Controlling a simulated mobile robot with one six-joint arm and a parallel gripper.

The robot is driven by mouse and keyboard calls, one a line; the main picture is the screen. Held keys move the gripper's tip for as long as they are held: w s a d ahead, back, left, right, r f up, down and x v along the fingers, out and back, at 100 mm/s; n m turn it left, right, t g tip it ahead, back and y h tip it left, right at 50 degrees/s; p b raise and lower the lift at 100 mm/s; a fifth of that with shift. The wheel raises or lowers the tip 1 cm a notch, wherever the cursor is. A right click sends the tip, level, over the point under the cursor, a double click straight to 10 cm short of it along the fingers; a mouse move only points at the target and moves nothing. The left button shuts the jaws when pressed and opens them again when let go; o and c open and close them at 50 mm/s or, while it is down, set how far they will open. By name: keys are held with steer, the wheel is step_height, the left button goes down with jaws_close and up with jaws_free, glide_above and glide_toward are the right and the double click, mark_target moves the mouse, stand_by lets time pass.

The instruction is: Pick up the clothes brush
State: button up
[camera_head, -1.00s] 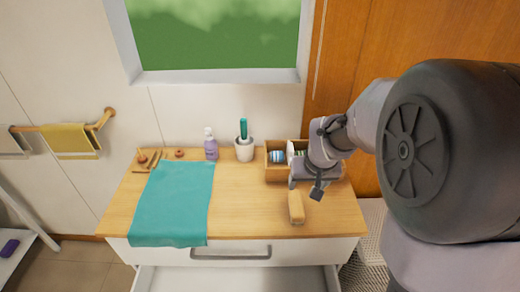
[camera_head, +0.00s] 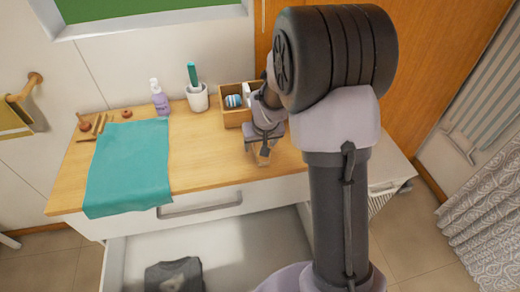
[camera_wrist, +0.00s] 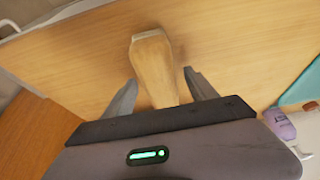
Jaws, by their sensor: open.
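The clothes brush (camera_wrist: 153,58) has a light wooden handle and lies on the wooden cart top (camera_head: 205,150). In the wrist view, my gripper (camera_wrist: 161,78) is open, with one finger on each side of the brush and visible gaps between. Nothing is gripped. The near end of the brush is hidden behind the gripper body. In the head view, my gripper (camera_head: 258,152) is low over the right front of the top and covers most of the brush.
A wooden box (camera_head: 233,116) with small items stands behind my gripper. A white cup (camera_head: 198,98), a purple bottle (camera_head: 160,100) and a teal cloth (camera_head: 128,167) are to the left. Below the front edge, an open drawer (camera_head: 225,245) holds a dark folded cloth (camera_head: 174,276).

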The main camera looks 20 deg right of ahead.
steer(key=shift+f+b, duration=0.25)
steer(key=shift+b, duration=0.1)
stand_by(0.5)
jaws_close()
